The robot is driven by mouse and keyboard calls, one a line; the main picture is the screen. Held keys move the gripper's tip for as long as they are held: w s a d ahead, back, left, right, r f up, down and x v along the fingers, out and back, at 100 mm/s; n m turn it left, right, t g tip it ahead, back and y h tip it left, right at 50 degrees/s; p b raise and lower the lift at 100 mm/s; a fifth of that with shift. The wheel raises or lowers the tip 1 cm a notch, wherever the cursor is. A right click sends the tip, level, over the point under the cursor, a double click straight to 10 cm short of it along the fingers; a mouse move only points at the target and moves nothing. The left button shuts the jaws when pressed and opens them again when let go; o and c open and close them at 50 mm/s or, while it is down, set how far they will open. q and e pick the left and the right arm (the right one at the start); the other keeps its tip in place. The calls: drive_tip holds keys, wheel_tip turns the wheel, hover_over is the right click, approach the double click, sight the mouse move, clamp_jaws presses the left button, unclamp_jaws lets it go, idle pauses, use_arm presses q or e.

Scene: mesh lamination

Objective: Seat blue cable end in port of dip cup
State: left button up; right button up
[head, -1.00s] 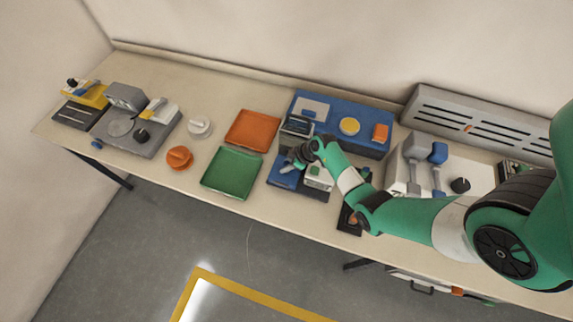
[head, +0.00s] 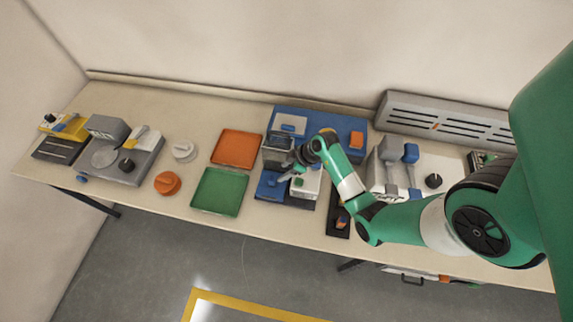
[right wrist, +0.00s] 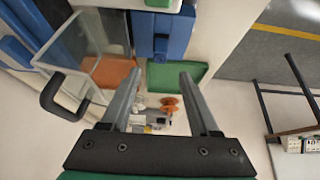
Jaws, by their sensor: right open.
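A blue fixture (right wrist: 161,35) shows beyond the fingertips. I cannot clearly make out the blue cable end, the dip cup or its port in either view. My left gripper is not in view.
A green tray (head: 219,192) and an orange tray (head: 237,149) lie left of the gripper. A clear-sided box with a dark handle (right wrist: 62,95) is close on the left in the wrist view.

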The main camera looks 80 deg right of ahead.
drive_tip(key=shift+v, duration=0.75)
